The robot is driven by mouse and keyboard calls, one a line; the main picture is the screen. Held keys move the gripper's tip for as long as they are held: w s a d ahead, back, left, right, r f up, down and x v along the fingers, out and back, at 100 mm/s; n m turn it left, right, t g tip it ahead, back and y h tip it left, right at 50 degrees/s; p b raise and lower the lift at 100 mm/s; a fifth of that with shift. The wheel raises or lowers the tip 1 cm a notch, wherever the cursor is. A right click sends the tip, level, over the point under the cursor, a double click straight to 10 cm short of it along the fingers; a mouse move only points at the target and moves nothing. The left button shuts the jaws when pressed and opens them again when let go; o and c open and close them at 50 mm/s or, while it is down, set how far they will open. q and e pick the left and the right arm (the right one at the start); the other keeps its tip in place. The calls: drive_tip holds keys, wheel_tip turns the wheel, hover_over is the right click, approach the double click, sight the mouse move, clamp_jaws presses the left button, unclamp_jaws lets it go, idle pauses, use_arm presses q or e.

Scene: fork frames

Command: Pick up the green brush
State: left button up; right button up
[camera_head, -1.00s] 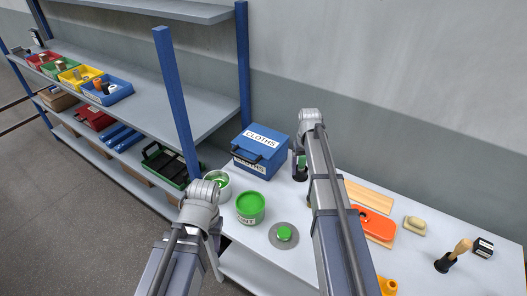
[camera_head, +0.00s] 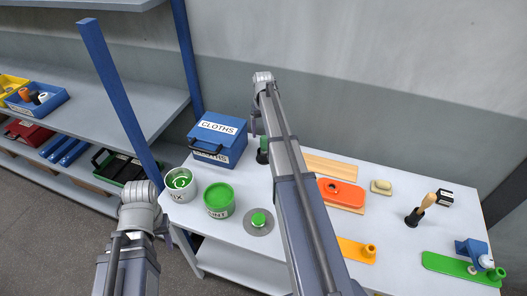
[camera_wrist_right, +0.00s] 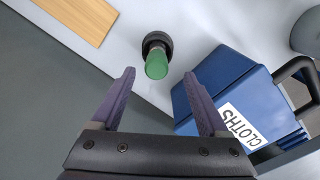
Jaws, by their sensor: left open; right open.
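The green brush (camera_head: 263,144) stands upright on the table just right of the blue box, its dark head down and green handle up. My right arm hides part of it. In the right wrist view the brush (camera_wrist_right: 157,64) shows its green handle end and round black head. My right gripper (camera_wrist_right: 159,76) is open, with the handle just ahead of the gap between its fingertips and nothing held. In the head view this gripper (camera_head: 255,122) hangs beside the brush, partly hidden. My left gripper (camera_head: 161,226) is open and low, left of the table, apart from the brush.
The blue CLOTHS box (camera_head: 232,145) stands close to the brush. A mix pot (camera_head: 181,184), a green paint tin (camera_head: 218,201) and a grey disc (camera_head: 258,230) stand nearer.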

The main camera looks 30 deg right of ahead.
sight(264, 138)
drive_tip(key=f+b, duration=0.5)
drive_tip(key=shift+d+f, duration=0.1)
drive_tip(key=shift+d, duration=0.2)
clamp_jaws()
idle(0.5)
